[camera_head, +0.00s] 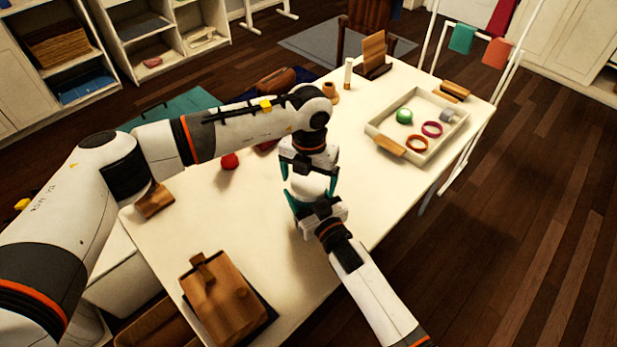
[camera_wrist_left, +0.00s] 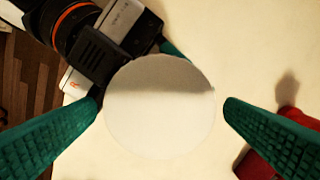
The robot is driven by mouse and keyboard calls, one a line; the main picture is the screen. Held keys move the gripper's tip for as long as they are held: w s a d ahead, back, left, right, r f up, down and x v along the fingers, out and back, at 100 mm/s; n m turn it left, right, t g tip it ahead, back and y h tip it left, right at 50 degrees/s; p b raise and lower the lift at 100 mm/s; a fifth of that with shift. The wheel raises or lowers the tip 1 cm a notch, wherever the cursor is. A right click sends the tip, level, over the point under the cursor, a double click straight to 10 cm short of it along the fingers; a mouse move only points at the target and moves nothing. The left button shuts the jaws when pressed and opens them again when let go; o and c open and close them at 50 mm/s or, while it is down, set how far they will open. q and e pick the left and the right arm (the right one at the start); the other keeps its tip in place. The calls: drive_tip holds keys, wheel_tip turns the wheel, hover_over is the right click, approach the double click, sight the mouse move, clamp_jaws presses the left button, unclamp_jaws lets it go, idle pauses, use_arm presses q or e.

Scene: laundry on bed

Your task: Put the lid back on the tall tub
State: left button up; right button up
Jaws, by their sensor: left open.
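A white round thing (camera_head: 309,187) stands between my two grippers at the middle of the white table. In the left wrist view its top is a plain white disc (camera_wrist_left: 160,120). I cannot tell whether this is the lid, the tub's top, or both together. My left gripper (camera_head: 308,176) points down over it, open, with its teal fingers (camera_wrist_left: 162,104) on either side of the disc and a gap at the right finger. My right gripper (camera_head: 312,196) reaches in from the near side, close against the white thing. Its fingers are partly hidden, so its grip is unclear.
A cream tray (camera_head: 439,149) with rings and a green roll (camera_head: 404,116) lies at the table's right. A wooden block-like stand (camera_head: 222,300) is at the near left. The table's middle right is clear.

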use_arm(q)
drive_tip(key=shift+r, duration=2.1)
drive_tip(key=shift+c, duration=0.3)
wheel_tip(320, 180, up, 4)
drive_tip(key=shift+f, duration=0.25)
drive_tip(key=shift+f, duration=0.1)
drive_tip(key=shift+f, duration=3.95)
